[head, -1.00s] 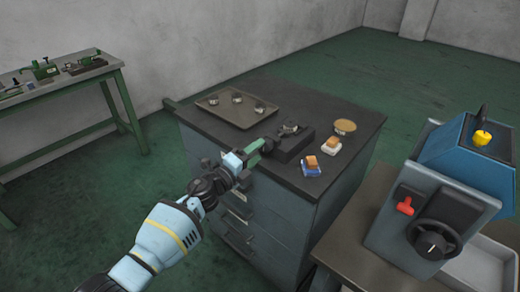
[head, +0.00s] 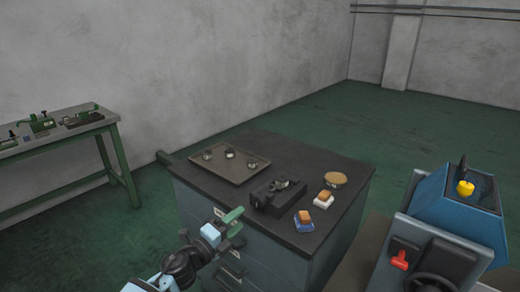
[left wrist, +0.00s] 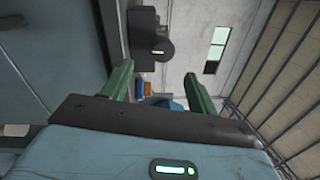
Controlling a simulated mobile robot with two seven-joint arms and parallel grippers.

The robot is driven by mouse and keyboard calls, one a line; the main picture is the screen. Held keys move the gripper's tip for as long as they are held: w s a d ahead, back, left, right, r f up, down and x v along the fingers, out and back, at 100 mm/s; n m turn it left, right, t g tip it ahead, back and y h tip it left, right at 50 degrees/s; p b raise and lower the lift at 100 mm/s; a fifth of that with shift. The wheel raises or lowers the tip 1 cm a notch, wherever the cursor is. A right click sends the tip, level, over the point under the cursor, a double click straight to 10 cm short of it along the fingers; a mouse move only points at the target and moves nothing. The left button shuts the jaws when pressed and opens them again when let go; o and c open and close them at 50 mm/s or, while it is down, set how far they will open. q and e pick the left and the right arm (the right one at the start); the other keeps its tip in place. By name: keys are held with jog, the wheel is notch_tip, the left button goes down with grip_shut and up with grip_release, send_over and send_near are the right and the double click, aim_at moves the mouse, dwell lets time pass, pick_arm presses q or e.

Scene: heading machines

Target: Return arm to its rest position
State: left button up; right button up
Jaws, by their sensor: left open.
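My left gripper (head: 232,222) shows in the head view in front of the dark-topped cabinet (head: 325,210), by its upper front edge. Its two green fingers also show in the left wrist view (left wrist: 160,85), spread apart with nothing between them. The left arm comes up from the bottom of the head view and is partly cut off by the frame. My right gripper is not in view.
A blue machine (head: 450,225) stands at right. A green bench (head: 60,140) stands at left.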

pick_arm(q)
jog(key=s+a+f+n+y, duration=0.3)
jog(key=s+f+n, duration=0.5)
jog(key=s+f, duration=0.15)
jog(key=s+a+f+n+y, duration=0.2)
jog(key=s+f+n+y, duration=0.2)
jog(key=s+f+n, duration=0.5)
jog(key=s+a+f+n+g, duration=0.1)
jog(key=s+f+n+g, duration=0.1)
jog(key=s, duration=0.6)
jog(key=s+a+f+n+g+y, duration=0.1)
jog(key=s+a+f+n+g, duration=0.1)
jog(key=s, duration=0.7)
jog(key=s+a+f+n+g+y, duration=0.1)
jog(key=s+n, duration=0.3)
jog(key=s, duration=0.4)
jog(key=shift+s+a+f+g, duration=0.3)
jog(key=shift+a+f+g, duration=0.2)
jog(key=shift+g, duration=0.2)
